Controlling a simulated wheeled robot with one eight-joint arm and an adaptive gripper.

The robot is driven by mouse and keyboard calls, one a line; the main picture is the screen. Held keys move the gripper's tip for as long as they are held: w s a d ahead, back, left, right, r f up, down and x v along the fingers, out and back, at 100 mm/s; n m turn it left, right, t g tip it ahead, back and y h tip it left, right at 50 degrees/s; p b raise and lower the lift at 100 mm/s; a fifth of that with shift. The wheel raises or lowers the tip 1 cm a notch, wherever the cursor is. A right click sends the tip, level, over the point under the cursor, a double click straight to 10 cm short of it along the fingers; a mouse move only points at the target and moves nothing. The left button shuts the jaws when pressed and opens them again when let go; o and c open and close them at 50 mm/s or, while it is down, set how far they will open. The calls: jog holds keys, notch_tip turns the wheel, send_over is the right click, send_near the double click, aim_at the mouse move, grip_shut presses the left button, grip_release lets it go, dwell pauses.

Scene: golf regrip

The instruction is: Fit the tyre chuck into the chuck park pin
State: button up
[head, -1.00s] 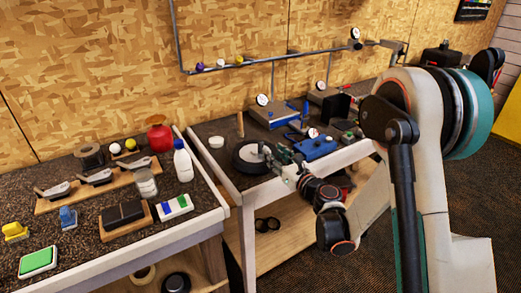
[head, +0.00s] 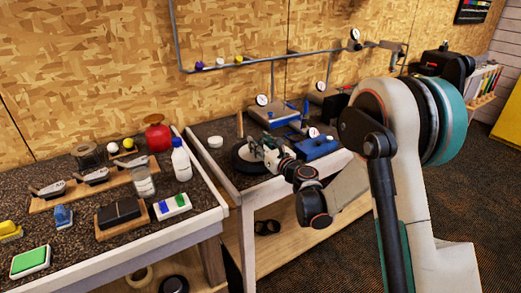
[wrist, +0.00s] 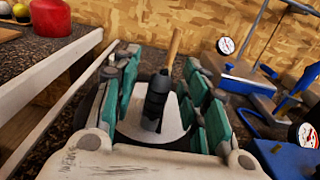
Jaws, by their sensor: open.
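A black stepped cylinder, which looks like the tyre chuck (wrist: 158,98), stands about upright over a pale disc (wrist: 177,122) in the wrist view. In the head view the disc with its dark rim (head: 238,163) lies on the right-hand bench. My gripper (head: 262,150) is at the disc's right side in the head view. In the wrist view its green fingers are spread, one on each side of the black cylinder, with gaps showing. I cannot make out the chuck park pin.
A wooden stick (wrist: 175,47) rises behind the disc. Blue gauge stands (head: 275,115) and a blue block (head: 314,146) are to the right. A white round tub (head: 215,142) sits behind left. A gap separates the left bench (head: 125,232) from this one.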

grip_shut()
